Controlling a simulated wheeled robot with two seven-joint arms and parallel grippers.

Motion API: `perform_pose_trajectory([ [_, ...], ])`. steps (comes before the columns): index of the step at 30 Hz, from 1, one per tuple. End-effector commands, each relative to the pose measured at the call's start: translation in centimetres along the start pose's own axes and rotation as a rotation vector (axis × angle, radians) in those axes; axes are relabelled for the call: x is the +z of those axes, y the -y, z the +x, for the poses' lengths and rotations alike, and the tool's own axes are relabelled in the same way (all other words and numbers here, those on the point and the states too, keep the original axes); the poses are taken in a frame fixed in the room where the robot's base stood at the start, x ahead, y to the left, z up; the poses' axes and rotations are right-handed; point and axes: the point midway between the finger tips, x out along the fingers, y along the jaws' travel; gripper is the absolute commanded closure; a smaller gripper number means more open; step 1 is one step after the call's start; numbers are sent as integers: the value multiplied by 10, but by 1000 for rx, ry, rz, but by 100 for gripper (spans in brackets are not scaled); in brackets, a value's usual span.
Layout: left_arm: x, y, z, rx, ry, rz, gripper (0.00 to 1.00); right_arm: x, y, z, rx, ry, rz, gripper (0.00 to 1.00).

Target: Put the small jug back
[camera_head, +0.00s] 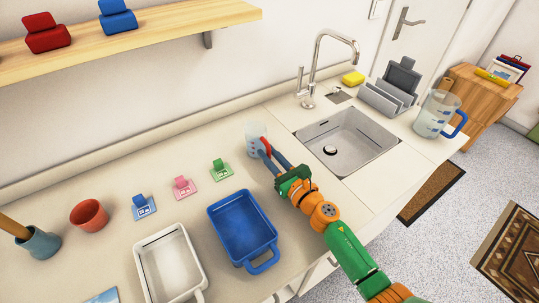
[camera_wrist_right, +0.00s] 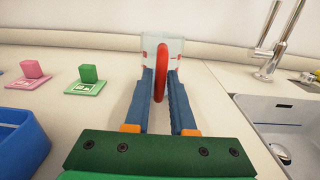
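The small jug (camera_head: 254,134) is clear with a red handle and stands on the worktop left of the sink, near the wall. It also shows in the right wrist view (camera_wrist_right: 177,45), with its red handle (camera_wrist_right: 159,74) facing me. My right gripper (camera_head: 265,147) is at the jug's handle; in the wrist view its two blue fingers (camera_wrist_right: 160,80) stand on either side of the handle, with narrow gaps visible. A larger clear jug (camera_head: 432,117) with a blue handle stands right of the sink. My left gripper is not in view.
The sink (camera_head: 346,142) and tap (camera_head: 311,70) are right of the small jug. Green (camera_head: 221,169), pink (camera_head: 184,188) and blue (camera_head: 144,206) markers line the worktop. A blue tray (camera_head: 274,237) and white tray (camera_head: 141,262) sit in front. A grey rack (camera_head: 386,97) stands behind the sink.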

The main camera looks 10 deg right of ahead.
Motion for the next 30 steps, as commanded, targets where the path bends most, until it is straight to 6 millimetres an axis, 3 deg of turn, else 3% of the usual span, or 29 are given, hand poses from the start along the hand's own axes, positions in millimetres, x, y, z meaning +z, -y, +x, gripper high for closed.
perform_pose_trajectory([
  [2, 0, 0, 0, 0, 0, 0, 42, 0, 0, 0, 0, 0, 0, 55],
  [13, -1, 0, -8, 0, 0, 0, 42, 7, 0, -2, -1, -1, 0, 55],
  [24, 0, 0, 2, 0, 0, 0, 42, 1, 0, -89, 0, -3, 0, 55],
  [30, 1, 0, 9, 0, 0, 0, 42, 2, 0, -116, -1, -1, 1, 55],
])
